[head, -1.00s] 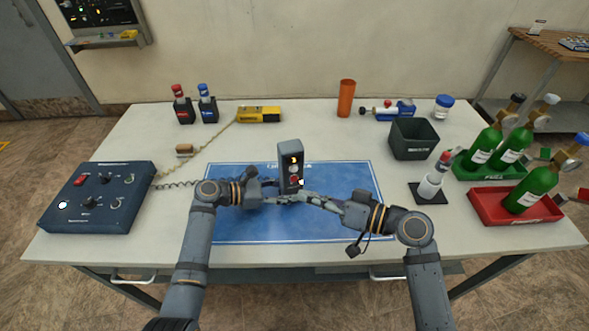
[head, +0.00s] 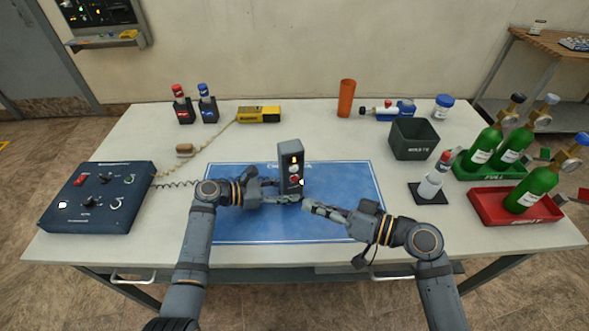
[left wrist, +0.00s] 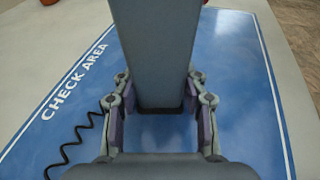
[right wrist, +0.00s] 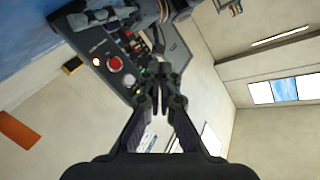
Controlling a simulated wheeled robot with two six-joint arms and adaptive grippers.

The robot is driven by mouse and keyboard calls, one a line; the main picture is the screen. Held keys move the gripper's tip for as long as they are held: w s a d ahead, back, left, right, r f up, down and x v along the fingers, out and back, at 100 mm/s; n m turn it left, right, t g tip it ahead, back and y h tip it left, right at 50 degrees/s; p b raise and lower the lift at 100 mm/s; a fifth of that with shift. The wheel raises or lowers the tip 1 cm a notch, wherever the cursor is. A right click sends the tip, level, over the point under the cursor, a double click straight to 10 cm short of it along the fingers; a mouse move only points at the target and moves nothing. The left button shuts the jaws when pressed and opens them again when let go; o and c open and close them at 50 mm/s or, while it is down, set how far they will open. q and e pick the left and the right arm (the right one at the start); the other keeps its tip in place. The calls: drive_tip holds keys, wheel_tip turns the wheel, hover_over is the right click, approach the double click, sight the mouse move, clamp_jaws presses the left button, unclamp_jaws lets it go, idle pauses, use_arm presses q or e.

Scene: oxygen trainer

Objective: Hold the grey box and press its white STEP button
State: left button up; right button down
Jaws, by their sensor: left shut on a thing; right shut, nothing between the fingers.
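The grey box (head: 291,156) stands upright over the blue mat (head: 340,205), its face with lamp and buttons towards me. My left gripper (head: 287,197) is shut on its lower part; the left wrist view also shows the fingers (left wrist: 159,112) on both sides of the box (left wrist: 158,45). My right gripper (head: 306,206) is shut and empty, just in front of the box to the lower right. In the right wrist view its fingertips (right wrist: 160,72) point towards the box face, beside a red button (right wrist: 115,64) and a white button (right wrist: 129,80). Contact with a button cannot be made out.
A blue control panel (head: 98,197) with a coiled cord stands at the left. A dark bin (head: 414,140), a small bottle (head: 431,184) and green cylinders in a green tray (head: 490,172) and red tray (head: 515,208) stand at the right.

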sight(294, 170)
use_arm(q)
drive_tip(key=shift+s, duration=0.1)
use_arm(e)
drive_tip(key=shift+s+d, duration=0.15)
drive_tip(key=shift+s, duration=0.5)
drive_tip(key=shift+w, duration=0.1)
drive_tip(key=w+a, duration=0.2)
drive_tip(key=w, duration=0.6)
drive_tip(key=shift+w+a, duration=0.2)
drive_tip(key=shift+a, duration=0.05)
idle(0.8)
drive_tip(key=shift+w+a, duration=0.15)
drive_tip(key=shift+w, duration=0.25)
drive_tip(key=shift+w+a, duration=0.1)
drive_tip(key=shift+w, duration=0.3)
idle(0.4)
drive_tip(key=shift+s, duration=0.1)
drive_tip(key=shift+s+d, duration=0.25)
drive_tip(key=shift+s, duration=0.45)
